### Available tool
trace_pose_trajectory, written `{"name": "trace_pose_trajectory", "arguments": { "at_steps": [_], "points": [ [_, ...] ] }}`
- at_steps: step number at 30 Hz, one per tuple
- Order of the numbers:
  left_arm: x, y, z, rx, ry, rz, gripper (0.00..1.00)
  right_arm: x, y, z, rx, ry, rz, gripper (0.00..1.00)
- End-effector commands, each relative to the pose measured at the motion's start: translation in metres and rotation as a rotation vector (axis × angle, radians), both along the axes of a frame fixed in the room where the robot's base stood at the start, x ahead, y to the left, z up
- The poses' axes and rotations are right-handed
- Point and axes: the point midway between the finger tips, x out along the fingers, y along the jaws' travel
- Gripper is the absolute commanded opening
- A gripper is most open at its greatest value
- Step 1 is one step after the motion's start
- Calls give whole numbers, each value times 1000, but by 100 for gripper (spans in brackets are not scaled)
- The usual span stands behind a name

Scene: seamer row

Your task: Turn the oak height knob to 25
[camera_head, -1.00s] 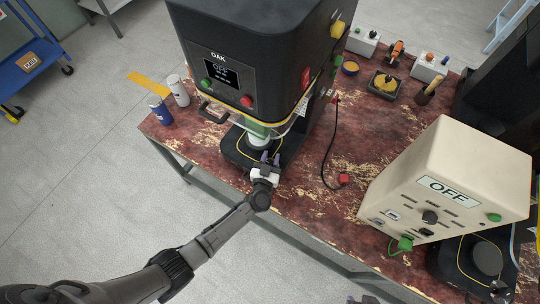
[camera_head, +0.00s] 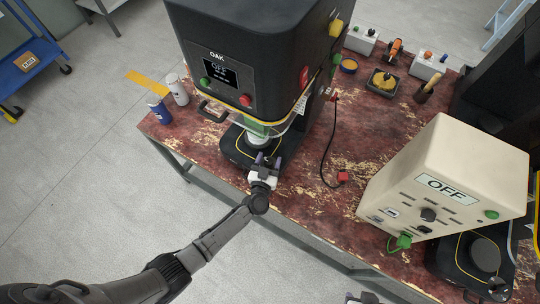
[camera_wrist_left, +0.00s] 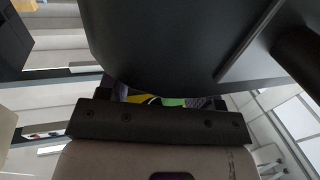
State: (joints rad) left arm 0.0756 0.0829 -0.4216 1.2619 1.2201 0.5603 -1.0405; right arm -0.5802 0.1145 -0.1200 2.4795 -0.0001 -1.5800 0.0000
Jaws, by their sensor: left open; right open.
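The OAK machine (camera_head: 255,60) is a tall black seamer at the back of the bench, with its display reading OFF. Its black base (camera_head: 236,150) with a yellow line juts out at the front. My left gripper (camera_head: 268,161) is at the front edge of this base, its purple-tipped fingers apart and pointing at it. I cannot clearly make out the height knob or its scale; the gripper covers that part of the base. The left wrist view is mostly filled by dark surfaces and the gripper body. Part of my right gripper (camera_head: 362,298) shows at the bottom edge, open.
A cream machine (camera_head: 450,180) marked OFF stands at the right. A black cable with a red plug (camera_head: 343,177) lies on the worn red bench (camera_head: 310,215) between the machines. Two cans (camera_head: 177,90) stand at the left. Small boxes and a tray (camera_head: 383,84) sit behind.

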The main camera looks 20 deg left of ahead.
Motion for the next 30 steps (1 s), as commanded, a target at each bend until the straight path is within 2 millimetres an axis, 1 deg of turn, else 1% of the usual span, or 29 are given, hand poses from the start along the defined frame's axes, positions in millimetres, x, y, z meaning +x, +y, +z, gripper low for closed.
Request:
{"name": "trace_pose_trajectory", "arguments": {
  "at_steps": [1, 9, 15, 21, 25, 30],
  "points": [
    [-11, -1, 1, -2, 4, 1, 59, 0, 0, 4, 0, 0, 0, 43],
    [-65, -7, 1, -1, 3, 1, 59, 0, -1, 12, -4, 0, 3, 43],
    [-96, -10, 1, -1, 2, 1, 59, 0, -3, 14, -10, 1, 6, 43],
    [-115, -12, 0, 0, 1, 0, 59, 0, -3, 15, -9, 0, 6, 43],
    [-120, -13, 0, 0, 0, 0, 59, 0, -3, 16, -9, 0, 6, 43],
    [-121, -13, 0, 0, 0, 1, 59, 0, -2, 16, -6, 0, 4, 43]
  ]
}}
